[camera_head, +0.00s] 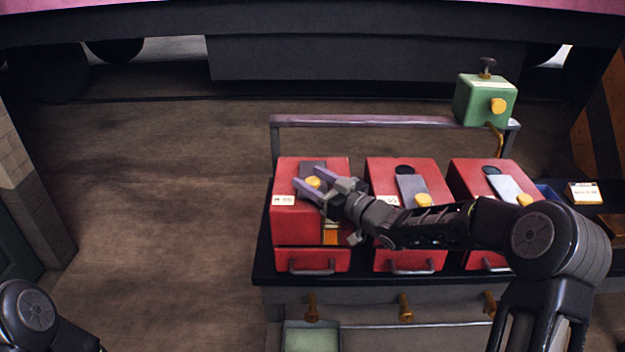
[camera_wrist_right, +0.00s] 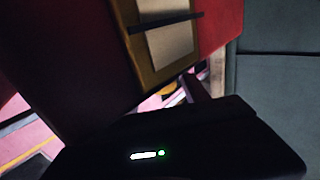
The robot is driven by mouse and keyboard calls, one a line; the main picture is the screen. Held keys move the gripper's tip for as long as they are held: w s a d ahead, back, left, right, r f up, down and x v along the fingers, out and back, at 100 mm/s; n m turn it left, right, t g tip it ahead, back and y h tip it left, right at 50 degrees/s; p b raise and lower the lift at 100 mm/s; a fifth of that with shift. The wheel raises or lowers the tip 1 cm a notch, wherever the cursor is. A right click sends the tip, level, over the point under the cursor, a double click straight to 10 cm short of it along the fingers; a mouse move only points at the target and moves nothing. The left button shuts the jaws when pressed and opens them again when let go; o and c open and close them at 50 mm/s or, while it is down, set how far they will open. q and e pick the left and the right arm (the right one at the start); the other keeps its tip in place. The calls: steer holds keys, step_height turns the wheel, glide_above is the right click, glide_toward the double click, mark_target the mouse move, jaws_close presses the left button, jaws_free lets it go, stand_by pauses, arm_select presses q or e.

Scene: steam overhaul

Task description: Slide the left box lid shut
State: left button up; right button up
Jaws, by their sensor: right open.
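The left box (camera_head: 285,228) is red and stands at the left end of the bench. Its dark grey sliding lid (camera_head: 312,167) lies on the sloped top, with a yellow knob (camera_head: 313,182) at its lower end. No dark opening shows there, though my gripper hides part of the top. My right gripper (camera_head: 310,181) is open, its fingers on either side of the knob; contact cannot be told. In the right wrist view a finger (camera_wrist_right: 189,88) shows beside a bit of yellow. My left gripper is out of view; only my left arm shows.
Two similar red boxes (camera_head: 378,185) (camera_head: 455,185) stand to the right, with dark round openings above their grey lids. A green box (camera_head: 483,101) stands behind, near a raised rail (camera_head: 370,121). Floor left of the bench is clear.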

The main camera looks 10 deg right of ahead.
steer(key=v, duration=0.8)
stand_by(0.4)
